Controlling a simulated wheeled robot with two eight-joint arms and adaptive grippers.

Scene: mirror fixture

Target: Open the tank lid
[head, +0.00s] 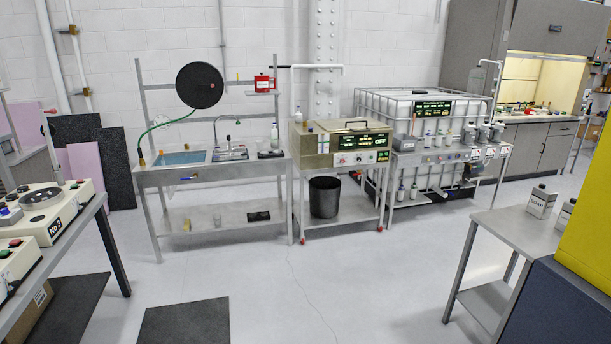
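A gold-coloured tank (309,147) with a digital front panel (362,150) stands on a metal cart in the middle of the head view. Its flat lid (335,126) looks shut, and a dark handle (357,124) rises from it. The panel reads "OFF" in green. The inside of the tank is hidden. Neither my left nor my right gripper is in view.
A black bucket (325,197) sits on the cart's lower shelf. A sink bench (210,174) stands left of the cart and a bottle bench (432,157) stands right. A table (495,228) is at right. The floor (290,270) in front is mostly clear.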

